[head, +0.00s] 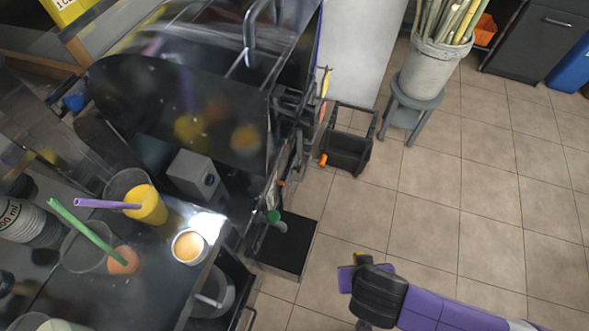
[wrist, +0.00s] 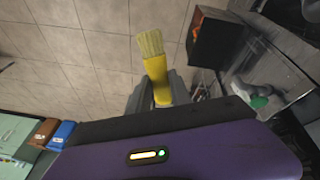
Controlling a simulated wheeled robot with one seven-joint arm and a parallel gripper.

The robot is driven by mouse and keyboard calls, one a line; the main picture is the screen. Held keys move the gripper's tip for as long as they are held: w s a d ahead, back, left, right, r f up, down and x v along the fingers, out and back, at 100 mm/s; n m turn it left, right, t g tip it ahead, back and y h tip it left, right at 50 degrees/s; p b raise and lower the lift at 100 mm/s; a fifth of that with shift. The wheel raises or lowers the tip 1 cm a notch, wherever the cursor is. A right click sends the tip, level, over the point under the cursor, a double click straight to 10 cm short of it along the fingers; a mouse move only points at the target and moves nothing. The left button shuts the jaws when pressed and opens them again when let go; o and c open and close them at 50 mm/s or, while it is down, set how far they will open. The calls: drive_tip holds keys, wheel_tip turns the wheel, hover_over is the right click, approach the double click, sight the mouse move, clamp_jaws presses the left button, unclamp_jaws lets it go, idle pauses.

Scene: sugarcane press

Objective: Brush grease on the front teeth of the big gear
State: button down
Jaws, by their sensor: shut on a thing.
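My gripper (wrist: 158,92) is shut on a yellow brush (wrist: 154,72). In the wrist view the brush's pale bristles point up and away from the fingers, over tiled floor. In the head view my gripper (head: 352,272) is at the lower middle, right of the dark machine (head: 180,110), over open floor; a small bit of yellow shows at it. An open round tin with pale orange content (head: 188,246) stands on the counter, left of my gripper. I cannot make out the big gear or its teeth in either view.
The counter holds cups (head: 148,205) with purple and green straws near the tin. A black tray (head: 287,246) and a dark bin (head: 346,152) are beside the machine. A bucket of cane (head: 424,70) stands on a stool (head: 412,104). The tiled floor at right is clear.

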drive_tip(key=s+a+r+n+t+y+p, duration=0.15)
drive_tip(key=a+r+n, duration=0.25)
drive_tip(key=a, duration=0.4)
drive_tip(key=a+r+n+y, duration=0.2)
drive_tip(key=a+r+n, duration=0.2)
drive_tip(key=a, duration=0.5)
drive_tip(key=s+a+r+n+t+y+p, duration=0.15)
drive_tip(key=a+r+n, duration=0.25)
drive_tip(key=a, duration=0.4)
drive_tip(key=w+a+r+n+g+y, duration=0.2)
drive_tip(key=a+r+n+g+y, duration=0.3)
drive_tip(key=r+n, duration=0.3)
drive_tip(key=w+a+r+n+g+y, duration=0.3)
drive_tip(key=a+r+n+g+y, duration=0.3)
drive_tip(key=r, duration=0.3)
drive_tip(key=shift+n+h, duration=0.4)
drive_tip(key=shift+h, duration=0.3)
drive_tip(key=shift+s+d+f+b, duration=0.15)
drive_tip(key=shift+f+b, duration=0.4)
drive_tip(key=shift+f, duration=0.9)
drive_tip(key=shift+s+d+f+b, duration=0.15)
drive_tip(key=shift+f+b, duration=0.4)
drive_tip(key=shift+f, duration=0.85)
drive_tip(key=shift+f+b, duration=0.9)
drive_tip(key=shift+b, duration=0.05)
drive_tip(key=shift+r, duration=0.1)
wheel_tip(320, 180, up, 7)
drive_tip(key=p, duration=0.4)
